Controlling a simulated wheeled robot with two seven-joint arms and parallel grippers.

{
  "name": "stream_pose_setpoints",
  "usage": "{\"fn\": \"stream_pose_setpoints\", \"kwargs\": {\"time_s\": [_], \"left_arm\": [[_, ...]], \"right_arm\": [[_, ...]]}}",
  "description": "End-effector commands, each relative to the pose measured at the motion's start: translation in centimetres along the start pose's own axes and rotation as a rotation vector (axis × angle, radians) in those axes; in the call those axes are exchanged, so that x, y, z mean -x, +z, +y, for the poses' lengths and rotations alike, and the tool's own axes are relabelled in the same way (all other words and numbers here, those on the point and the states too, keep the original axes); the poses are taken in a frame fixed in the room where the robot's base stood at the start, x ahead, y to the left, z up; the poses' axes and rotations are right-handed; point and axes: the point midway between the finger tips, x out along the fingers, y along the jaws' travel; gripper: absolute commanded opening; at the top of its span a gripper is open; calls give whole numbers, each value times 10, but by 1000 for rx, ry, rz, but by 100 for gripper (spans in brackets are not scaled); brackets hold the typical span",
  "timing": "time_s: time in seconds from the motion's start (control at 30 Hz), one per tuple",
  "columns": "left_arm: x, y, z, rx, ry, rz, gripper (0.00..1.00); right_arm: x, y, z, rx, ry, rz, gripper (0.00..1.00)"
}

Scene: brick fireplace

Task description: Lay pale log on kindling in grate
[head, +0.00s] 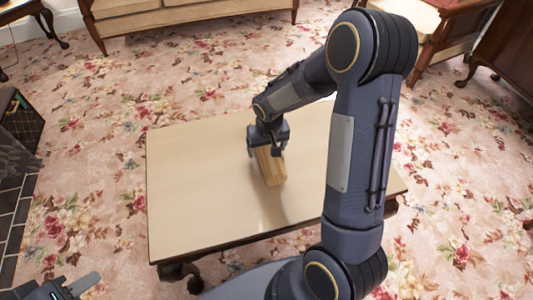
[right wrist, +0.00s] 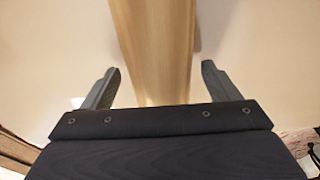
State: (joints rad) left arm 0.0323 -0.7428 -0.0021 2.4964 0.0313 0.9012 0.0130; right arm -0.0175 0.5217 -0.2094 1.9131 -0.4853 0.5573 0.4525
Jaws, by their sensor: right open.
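The pale log (head: 273,172) lies on the low cream-topped table (head: 200,190). My right gripper (head: 267,151) is over the far part of the log, open, with a finger on each side. In the right wrist view the log (right wrist: 155,40) runs between the spread fingers of my right gripper (right wrist: 160,75), with a gap on both sides. My left gripper (head: 75,290) shows only in part at the bottom left corner, away from the table; its jaw opening cannot be made out. Neither kindling nor a grate can be made out in these views.
A dark mesh-fronted object (head: 20,118) stands at the left edge, above dark hearth tiles (head: 14,225). A sofa (head: 190,15) and wooden furniture (head: 450,40) stand at the back. The rest of the tabletop is clear, and flowered carpet (head: 100,130) surrounds it.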

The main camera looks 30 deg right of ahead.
Motion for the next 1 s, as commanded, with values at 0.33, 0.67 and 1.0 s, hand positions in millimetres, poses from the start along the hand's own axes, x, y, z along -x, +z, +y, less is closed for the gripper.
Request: {"fn": "stream_pose_setpoints", "kwargs": {"time_s": [0.33,0.67,1.0], "left_arm": [[-4,2,-2,0,0,0,36],[-4,2,-2,0,0,0,36],[-4,2,-2,0,0,0,36]], "right_arm": [[-14,0,-1,2,-1,0,79],[-14,0,-1,2,-1,0,36],[-12,0,-1,2,-1,1,17]]}}
